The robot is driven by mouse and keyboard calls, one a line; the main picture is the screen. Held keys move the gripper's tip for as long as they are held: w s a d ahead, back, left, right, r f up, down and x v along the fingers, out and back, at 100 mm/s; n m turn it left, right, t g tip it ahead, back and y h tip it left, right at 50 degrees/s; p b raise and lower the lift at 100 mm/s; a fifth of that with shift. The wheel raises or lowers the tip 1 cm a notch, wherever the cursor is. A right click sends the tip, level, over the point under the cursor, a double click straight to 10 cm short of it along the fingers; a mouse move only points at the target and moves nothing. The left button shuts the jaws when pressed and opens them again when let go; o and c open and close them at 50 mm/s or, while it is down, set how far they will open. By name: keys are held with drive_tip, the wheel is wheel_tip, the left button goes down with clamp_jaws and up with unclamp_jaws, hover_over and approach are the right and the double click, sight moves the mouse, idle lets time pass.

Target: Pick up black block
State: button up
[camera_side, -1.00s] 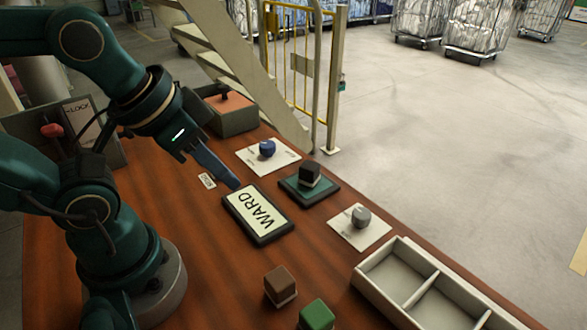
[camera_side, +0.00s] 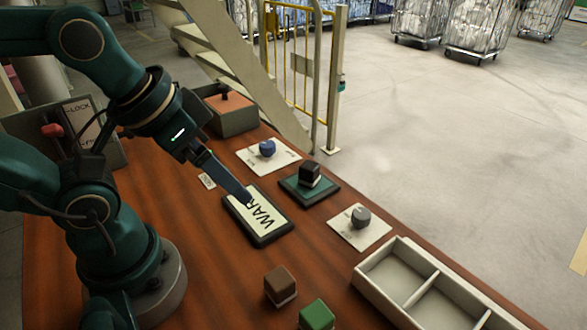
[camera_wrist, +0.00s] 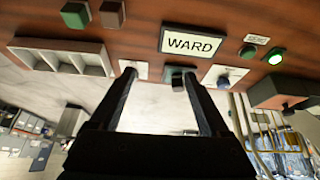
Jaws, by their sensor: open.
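The black block (camera_side: 311,172) sits on a dark green square pad (camera_side: 324,195) right of the WARD sign (camera_side: 262,222). In the wrist view the block (camera_wrist: 177,82) shows small between the fingers, nearer the right one. My gripper (camera_side: 247,200) reaches down from the left, its fingertips appearing over the WARD sign, to the left of the block and apart from it. In the wrist view my gripper (camera_wrist: 160,73) has its two fingers spread wide with nothing held. The side view shows the fingers edge-on, so their gap is hidden there.
A blue knob (camera_side: 267,148) and a grey knob (camera_side: 361,216) stand on white cards on either side of the pad. A brown block (camera_side: 280,283) and green block (camera_side: 316,314) are at the front. A divided tray (camera_side: 404,273) lies at right. Stairs and railing are behind.

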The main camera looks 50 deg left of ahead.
drive_tip(key=w+d+r+n+g+h, duration=0.2)
drive_tip(key=w+d+r+n+h, duration=0.1)
drive_tip(key=w+d+r+n, duration=0.15)
drive_tip(key=n+h, duration=0.9)
drive_tip(key=n, duration=0.6)
hover_over(302, 164)
drive_tip(key=shift+t, duration=0.4)
drive_tip(key=f, duration=1)
drive_tip(key=shift+w+d+f, duration=0.1)
drive_tip(key=shift+w+f, duration=0.2)
drive_tip(key=shift+f, duration=0.1)
drive_tip(key=a+f, duration=0.1)
drive_tip(key=a+f+n, duration=0.1)
drive_tip(key=f, duration=0.1)
drive_tip(key=s+f+n, duration=0.1)
drive_tip(key=f, duration=0.1)
drive_tip(key=shift+a+t, duration=0.4)
drive_tip(key=shift+s+a+f+n+h, duration=0.15)
drive_tip(key=shift+f+n+h, duration=0.1)
drive_tip(key=shift+h, duration=0.05)
drive_tip(key=shift+x, duration=2.45)
